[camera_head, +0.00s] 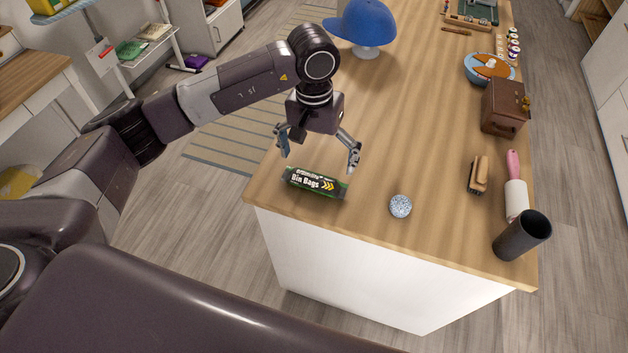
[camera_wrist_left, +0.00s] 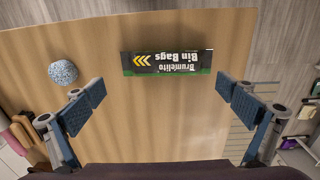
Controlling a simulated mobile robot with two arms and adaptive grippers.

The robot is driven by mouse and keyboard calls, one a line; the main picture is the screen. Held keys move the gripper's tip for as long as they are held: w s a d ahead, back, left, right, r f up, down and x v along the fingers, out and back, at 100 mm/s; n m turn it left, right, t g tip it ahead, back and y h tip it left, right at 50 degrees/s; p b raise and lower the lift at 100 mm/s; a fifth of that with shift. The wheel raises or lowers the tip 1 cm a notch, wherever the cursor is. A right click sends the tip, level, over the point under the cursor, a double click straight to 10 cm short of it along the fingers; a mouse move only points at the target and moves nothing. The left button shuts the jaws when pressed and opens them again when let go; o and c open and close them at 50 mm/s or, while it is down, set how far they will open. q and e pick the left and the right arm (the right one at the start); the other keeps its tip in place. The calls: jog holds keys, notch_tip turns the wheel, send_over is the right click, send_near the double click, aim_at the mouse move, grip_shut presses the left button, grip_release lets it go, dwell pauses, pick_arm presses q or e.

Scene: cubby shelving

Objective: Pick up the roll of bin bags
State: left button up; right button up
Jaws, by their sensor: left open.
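The roll of bin bags (camera_head: 315,182) is a dark green and black pack with white lettering and yellow chevrons. It lies on the wooden counter near its front left corner. It also shows in the left wrist view (camera_wrist_left: 167,63), upside down, near the top middle. My left gripper (camera_head: 320,162) is open and empty above the counter, just behind and above the roll. In the left wrist view its two fingers (camera_wrist_left: 155,108) are spread wide, and the roll lies beyond the fingertips, within the gap's width. My right gripper is not in view.
A speckled ball (camera_head: 400,206) lies right of the roll. Farther right are a brush (camera_head: 479,174), a lint roller (camera_head: 515,190) and a dark cup (camera_head: 521,235). A blue cap (camera_head: 362,24) on a stand is behind. The counter's front edge is close to the roll.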

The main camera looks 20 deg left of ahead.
aim_at(314, 177)
pick_arm(q)
jog(key=shift+a+f+p, duration=0.25)
jog(key=shift+a+f, duration=0.05)
jog(key=shift+f, duration=0.2)
jog(key=shift+a+f+p, duration=0.25)
jog(key=shift+f, duration=0.2)
jog(key=shift+d+f+p, duration=0.1)
jog(key=shift+f+p, duration=0.5)
jog(key=shift+f, duration=0.1)
notch_tip(314, 177, down, 3)
jog(key=shift+d+f+p, duration=0.1)
jog(key=shift+f+p, duration=0.05)
jog(key=shift+p, duration=0.75)
jog(key=shift+f, duration=0.5)
jog(key=shift+c, duration=0.2)
